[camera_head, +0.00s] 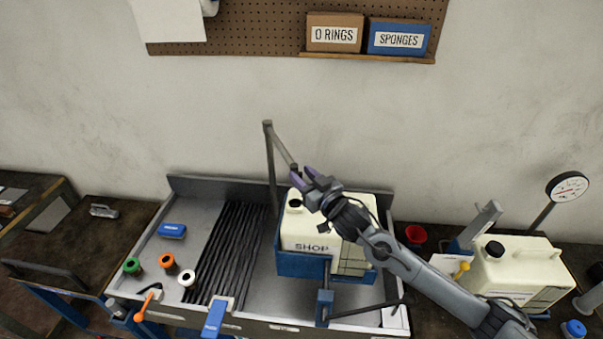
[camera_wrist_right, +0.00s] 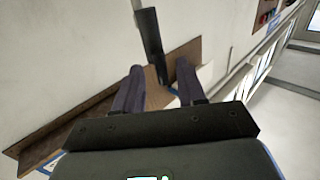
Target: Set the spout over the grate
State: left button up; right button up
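The spout (camera_head: 281,145) is a grey pipe on an upright post behind the sink; its arm slants down to the right, towards my right gripper. The grate (camera_head: 231,250) is a set of dark parallel bars in the sink, left of the post. My right gripper (camera_head: 303,174) is at the spout's free end, above the white SHOP tank (camera_head: 305,228). In the right wrist view the purple fingers (camera_wrist_right: 160,85) are apart, with the dark end of the spout (camera_wrist_right: 151,40) between them; I see gaps on both sides. My left gripper is not in view.
The grey sink (camera_head: 188,192) also holds a blue sponge (camera_head: 172,230) and green, orange and white round pieces at the left. The SHOP tank sits in a blue holder (camera_head: 302,265). Another white tank (camera_head: 510,268) and a gauge (camera_head: 567,187) stand to the right.

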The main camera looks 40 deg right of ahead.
jog(key=shift+w, duration=0.55)
jog(key=shift+c, duration=0.3)
grip_shut()
